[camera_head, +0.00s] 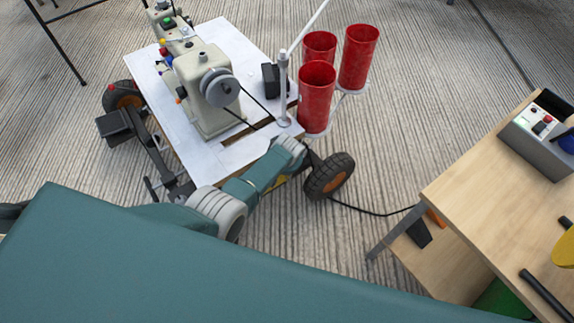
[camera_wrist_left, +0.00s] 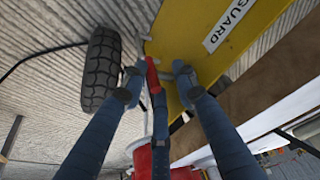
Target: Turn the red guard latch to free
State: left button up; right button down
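The red guard latch (camera_wrist_left: 152,75) is a small bar at the edge of a yellow panel (camera_wrist_left: 210,40) with a white "GUARD" label (camera_wrist_left: 229,23) in the left wrist view. My left gripper (camera_wrist_left: 158,85) has its dark blue fingers spread around the latch, with visible gaps on both sides. A middle finger lies close below the latch; I cannot tell if it touches. In the head view my left arm reaches the near right table edge, and its gripper is hidden there. The latch is also hidden in that view. My right gripper is in neither view.
A white wheeled table (camera_head: 170,105) carries a sewing machine (camera_head: 205,85). Red cups (camera_head: 317,97) stand at its right corner, above a black wheel (camera_head: 329,176). A cable crosses the floor to a wooden bench (camera_head: 470,210) at right. Open floor lies between.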

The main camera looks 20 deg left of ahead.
pick_arm(q)
jog(key=shift+d+r, duration=0.1)
jog(key=shift+d, duration=0.15)
jog(key=v, duration=1.1)
jog(key=shift+s+r, duration=0.25)
jog(key=shift+r, duration=0.1)
jog(key=shift+a, duration=0.1)
